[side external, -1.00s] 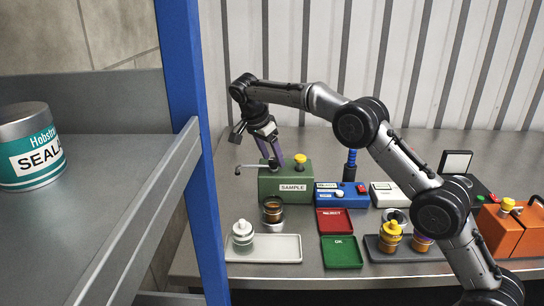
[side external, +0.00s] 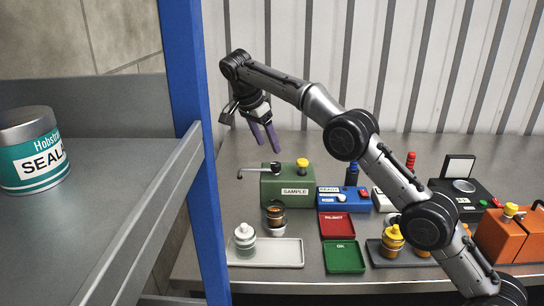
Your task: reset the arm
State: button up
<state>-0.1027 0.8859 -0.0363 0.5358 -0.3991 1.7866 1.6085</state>
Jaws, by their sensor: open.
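My gripper (side external: 264,144) hangs in the air above the left end of the green SAMPLE box (side external: 290,188). Its purple fingers are apart and point down, with nothing between them. The box has a lever tap on its left side and a yellow knob on top. My gripper is clear of the tap (side external: 257,171) and touches nothing that I can see.
An amber-filled cup (side external: 274,217) stands below the tap. A white tray (side external: 285,252) holds a capped bottle. Red (side external: 336,225) and green (side external: 343,257) trays, a blue device (side external: 343,200) and orange boxes (side external: 507,235) stand rightward. A blue post (side external: 190,130) rises at left.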

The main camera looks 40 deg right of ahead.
jog(key=s+d+r+t, duration=0.1)
jog(key=s+r, duration=0.2)
jog(key=r, duration=0.6)
jog(key=s+r+n+t, duration=0.1)
jog(key=s+r, duration=0.2)
jog(key=s, duration=0.4)
jog(key=s+d+r+n+t+y, duration=0.1)
jog(key=s+r, duration=0.2)
jog(key=s, duration=0.3)
jog(key=s+r+n, duration=0.1)
jog(key=s+r, duration=0.2)
jog(key=s, duration=0.4)
jog(key=s+a+f+n+t+y, duration=0.2)
jog(key=s+f+n, duration=0.55)
jog(key=s, duration=0.55)
jog(key=s+a+f+n, duration=0.1)
jog(key=s+f+n, duration=0.1)
jog(key=f+n, duration=0.2)
jog(key=s+a+f+n+y, duration=0.1)
jog(key=s+f+n, duration=0.2)
jog(key=f, duration=0.6)
jog(key=shift+s+a+n+t, duration=0.15)
jog(key=shift+a+n+t, duration=0.1)
jog(key=shift+n+t, duration=0.1)
